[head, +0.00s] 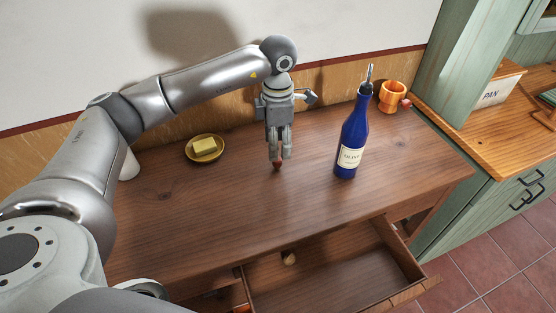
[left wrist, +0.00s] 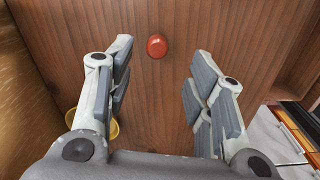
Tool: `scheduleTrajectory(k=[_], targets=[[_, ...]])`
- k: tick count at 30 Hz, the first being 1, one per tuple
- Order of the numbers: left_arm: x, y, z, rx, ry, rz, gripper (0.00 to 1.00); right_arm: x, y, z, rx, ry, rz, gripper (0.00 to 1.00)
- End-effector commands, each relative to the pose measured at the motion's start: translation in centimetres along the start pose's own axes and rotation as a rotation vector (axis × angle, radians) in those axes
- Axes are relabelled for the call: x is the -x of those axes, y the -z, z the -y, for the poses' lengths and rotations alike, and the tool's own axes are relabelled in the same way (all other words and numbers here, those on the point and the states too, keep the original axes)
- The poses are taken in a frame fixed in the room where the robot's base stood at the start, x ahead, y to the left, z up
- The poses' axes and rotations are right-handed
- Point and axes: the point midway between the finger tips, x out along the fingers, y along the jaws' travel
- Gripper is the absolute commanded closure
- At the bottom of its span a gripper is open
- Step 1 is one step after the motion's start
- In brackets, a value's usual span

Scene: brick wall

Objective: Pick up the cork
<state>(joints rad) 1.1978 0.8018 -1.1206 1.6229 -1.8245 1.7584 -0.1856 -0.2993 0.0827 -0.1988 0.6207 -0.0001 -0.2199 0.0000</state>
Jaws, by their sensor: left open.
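My left gripper (head: 279,158) points straight down over the brown table (head: 215,225), left of the blue bottle. In the left wrist view its fingers (left wrist: 160,50) are apart, with nothing held between them. A small red rounded thing (left wrist: 156,46) lies on the wood between the fingertips in that view. It shows as a reddish-brown bit (head: 277,167) just below the fingertips in the head view; I cannot tell if it is a cork. A small tan piece (head: 289,258), possibly a cork, lies in the open drawer (head: 335,285). My right gripper is not in view.
The blue bottle (head: 351,140) stands upright right of the gripper. An orange cup (head: 393,96) with a small red thing (head: 405,103) beside it stands at the back right. A yellow dish (head: 219,152) holding a yellow block (head: 204,145) is left. The table's front left is clear.

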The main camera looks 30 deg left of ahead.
Motion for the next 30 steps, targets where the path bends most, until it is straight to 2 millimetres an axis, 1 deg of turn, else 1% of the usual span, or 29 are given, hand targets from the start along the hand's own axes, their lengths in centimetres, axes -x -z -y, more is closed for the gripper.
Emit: scheduleTrajectory(k=[3, 8, 13, 15, 18, 21, 26, 30], targets=[[-1.4, 0.0, 0.0, 0.000, 0.002, 0.002, 0.51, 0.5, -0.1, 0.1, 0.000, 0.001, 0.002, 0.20], [-2.4, 0.0, 0.0, 0.000, 0.003, 0.002, 0.51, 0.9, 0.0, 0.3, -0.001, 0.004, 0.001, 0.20], [-4.7, 0.1, -0.2, 0.001, 0.006, 0.000, 0.51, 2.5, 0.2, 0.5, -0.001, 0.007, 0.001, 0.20], [-5.9, 0.1, -0.3, 0.000, 0.004, 0.002, 0.51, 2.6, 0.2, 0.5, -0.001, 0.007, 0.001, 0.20], [-6.9, 0.1, -0.3, 0.000, 0.003, 0.003, 0.51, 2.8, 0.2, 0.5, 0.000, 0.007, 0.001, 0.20], [-7.2, 0.0, -0.3, -0.001, 0.002, 0.004, 0.51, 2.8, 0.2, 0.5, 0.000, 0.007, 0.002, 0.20], [-7.2, 0.0, -0.3, -0.001, 0.001, 0.005, 0.51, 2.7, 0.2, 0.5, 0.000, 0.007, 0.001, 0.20], [-7.2, 0.0, -0.3, -0.001, 0.002, 0.005, 0.68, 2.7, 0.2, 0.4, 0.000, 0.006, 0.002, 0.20]])
